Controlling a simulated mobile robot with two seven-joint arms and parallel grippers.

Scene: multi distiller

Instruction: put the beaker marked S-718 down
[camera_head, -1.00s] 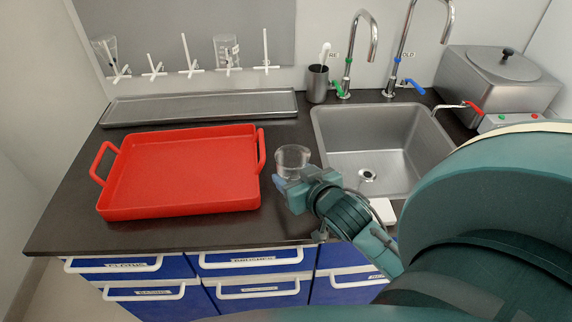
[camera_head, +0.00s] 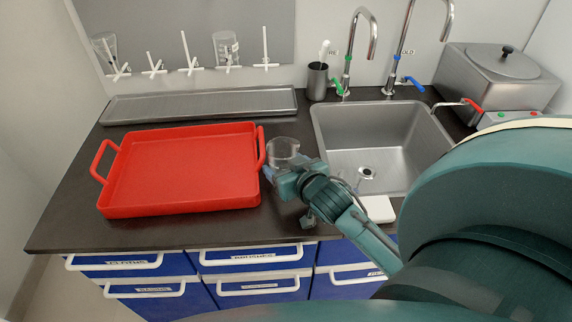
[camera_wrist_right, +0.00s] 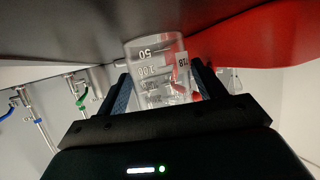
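A clear glass beaker (camera_head: 283,150) with graduation marks is upright in my right gripper (camera_head: 276,175). In the right wrist view the beaker (camera_wrist_right: 152,62) sits between the two dark fingers (camera_wrist_right: 160,92). Its white label is partly visible, with digits like "18"; the full marking cannot be read. The beaker is just right of the red tray's handle, at or a little above the dark counter (camera_head: 150,232); I cannot tell whether its base touches. My left gripper is out of view.
The red tray (camera_head: 185,205) lies empty to the left. The sink (camera_head: 400,150) is to the right, with two taps behind it. A metal drip tray (camera_head: 200,105) lies along the wall, below a peg rack holding glassware (camera_head: 226,46). A white block (camera_head: 376,209) sits before the sink.

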